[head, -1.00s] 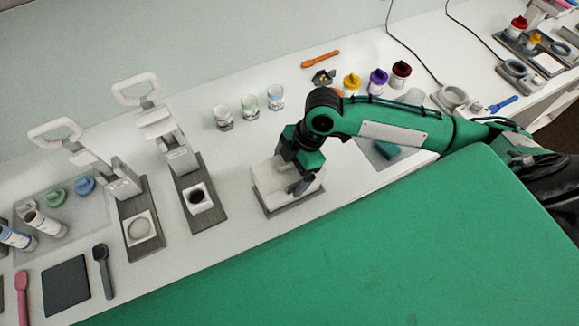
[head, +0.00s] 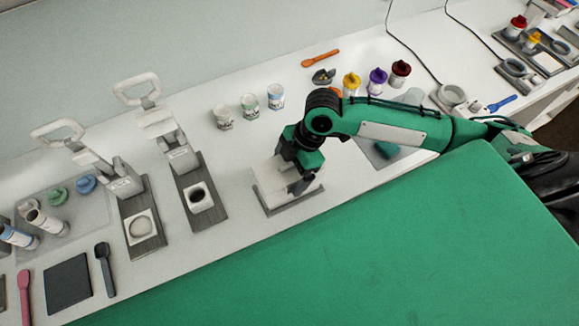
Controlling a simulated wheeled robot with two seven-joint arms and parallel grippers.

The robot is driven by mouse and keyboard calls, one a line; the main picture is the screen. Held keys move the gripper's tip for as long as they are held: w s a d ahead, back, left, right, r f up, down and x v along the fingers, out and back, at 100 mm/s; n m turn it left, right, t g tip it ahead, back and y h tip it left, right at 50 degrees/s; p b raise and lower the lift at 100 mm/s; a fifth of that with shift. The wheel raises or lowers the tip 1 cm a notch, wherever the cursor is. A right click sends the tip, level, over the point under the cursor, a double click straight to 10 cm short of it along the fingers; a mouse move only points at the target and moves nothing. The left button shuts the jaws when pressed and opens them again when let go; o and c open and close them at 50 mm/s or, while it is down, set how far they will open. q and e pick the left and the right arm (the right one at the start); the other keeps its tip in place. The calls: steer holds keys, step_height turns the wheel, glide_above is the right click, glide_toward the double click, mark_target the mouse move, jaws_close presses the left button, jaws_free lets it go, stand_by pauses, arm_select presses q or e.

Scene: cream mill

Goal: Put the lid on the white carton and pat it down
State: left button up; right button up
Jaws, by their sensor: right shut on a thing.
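The white carton (head: 266,183) stands on a grey base (head: 293,203) near the front edge of the white counter. My right gripper (head: 299,178) is directly over the right part of the carton, pointing down, with its fingers low at the carton's top. It is shut on what looks like the white lid, which blends with the white carton. The gripper hides part of the carton's top, so I cannot tell whether the lid is fully seated. My left gripper is out of view.
Two lever presses (head: 178,160) (head: 125,185) stand to the left. Three small cups (head: 249,106) stand behind the carton. Several colour-capped jars (head: 377,82) stand behind my right arm. A green surface (head: 330,260) fills the front. The counter just left of the carton is clear.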

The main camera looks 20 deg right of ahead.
steer(key=shift+f, duration=0.75)
stand_by(0.7)
steer(key=o, duration=0.7)
steer(key=shift+r+p, duration=0.1)
steer(key=shift+p, duration=0.25)
steer(key=shift+r+p, duration=3.45)
steer(key=shift+p, duration=0.15)
steer(key=shift+s+f, duration=0.1)
